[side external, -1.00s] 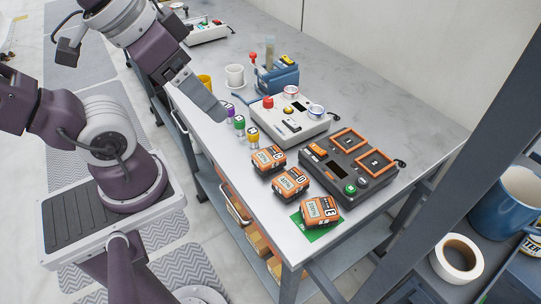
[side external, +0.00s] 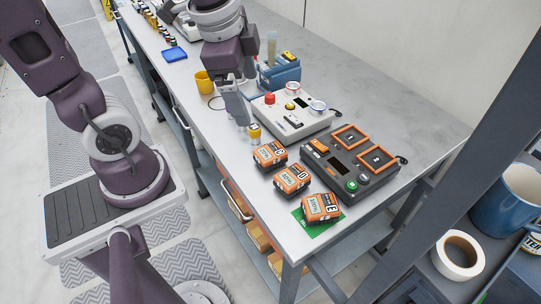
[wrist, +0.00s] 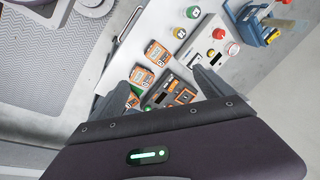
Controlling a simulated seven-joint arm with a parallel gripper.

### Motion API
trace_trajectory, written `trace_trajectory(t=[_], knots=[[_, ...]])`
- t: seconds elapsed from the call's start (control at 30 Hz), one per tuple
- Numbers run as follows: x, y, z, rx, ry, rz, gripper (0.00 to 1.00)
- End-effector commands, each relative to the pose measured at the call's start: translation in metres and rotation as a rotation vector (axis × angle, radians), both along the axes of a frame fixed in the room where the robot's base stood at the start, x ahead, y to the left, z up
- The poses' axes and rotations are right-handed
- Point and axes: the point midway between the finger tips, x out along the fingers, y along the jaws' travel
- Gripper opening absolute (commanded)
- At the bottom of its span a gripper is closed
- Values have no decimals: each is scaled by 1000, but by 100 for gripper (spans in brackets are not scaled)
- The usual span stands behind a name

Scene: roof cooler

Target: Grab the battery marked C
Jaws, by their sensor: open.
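Three orange-and-black batteries lie in a slanting row on the bench. The farthest one (side external: 270,155), nearest the small capped bottles, appears to be the one marked C, though its letter is hard to read; it also shows in the wrist view (wrist: 157,53). The middle battery (side external: 292,179) looks marked D. The nearest battery (side external: 320,208) is marked E and lies on a green mat (side external: 322,231). My gripper (side external: 240,106) is open and empty, above the bench beyond the batteries. In the wrist view its fingers (wrist: 166,72) spread either side of the batteries.
A dark charger (side external: 342,170) with two orange-framed slots stands right of the batteries. A pale box (side external: 292,122) with a red button stands behind. A yellow-capped bottle (side external: 254,132) is close to my fingers; a yellow cup (side external: 202,82) is left. Bench front edge is near the batteries.

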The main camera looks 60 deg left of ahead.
Motion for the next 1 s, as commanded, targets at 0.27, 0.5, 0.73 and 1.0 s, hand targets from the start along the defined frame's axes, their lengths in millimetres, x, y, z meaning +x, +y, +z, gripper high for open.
trace_trajectory(t=[0.27,0.5,0.73,1.0], knots=[[61,14,-119,53,277,-777,91],[66,13,-155,36,298,-928,91],[61,12,-196,34,302,-925,91],[63,13,-213,38,296,-922,91]])
